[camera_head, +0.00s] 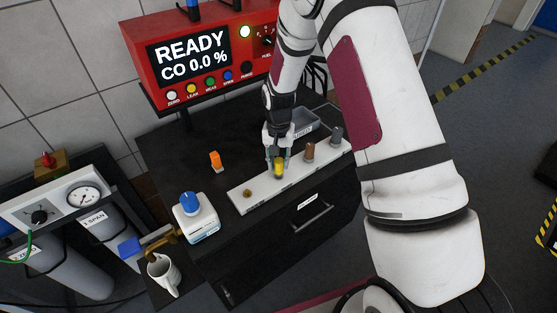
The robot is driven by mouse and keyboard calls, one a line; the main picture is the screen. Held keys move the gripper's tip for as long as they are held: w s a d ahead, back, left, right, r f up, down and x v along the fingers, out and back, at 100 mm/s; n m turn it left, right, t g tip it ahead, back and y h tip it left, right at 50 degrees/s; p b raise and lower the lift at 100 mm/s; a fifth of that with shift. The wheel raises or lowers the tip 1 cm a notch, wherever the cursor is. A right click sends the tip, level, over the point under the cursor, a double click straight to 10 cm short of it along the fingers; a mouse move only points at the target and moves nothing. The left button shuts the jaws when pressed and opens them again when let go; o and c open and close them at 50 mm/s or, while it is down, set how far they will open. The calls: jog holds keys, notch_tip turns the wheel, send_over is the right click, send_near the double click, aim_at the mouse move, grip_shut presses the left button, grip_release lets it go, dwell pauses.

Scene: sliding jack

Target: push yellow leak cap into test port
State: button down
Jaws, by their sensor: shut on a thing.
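The yellow leak cap (279,171) stands upright at a light grey strip (262,198) on the black cabinet top. My gripper (278,160) points down from above and is shut on the cap, its fingers on either side. I cannot tell whether the cap is seated in the strip or just clear of it. No test port can be made out for certain. The red analyser (226,37) at the back reads "READY" and "CO 0.0 %", with a row of coloured buttons below its screen.
A brown plug (309,152) and a dark grey plug (336,135) stand right of the cap; a small brass piece (248,193) lies left. A grey tray (312,121) is behind.

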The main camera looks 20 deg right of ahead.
aim_at(279, 160)
jog(key=shift+f+b, duration=0.35)
jog(key=shift+f, duration=0.85)
jog(key=c, duration=1.2)
grip_release()
notch_tip(279, 160, up, 12)
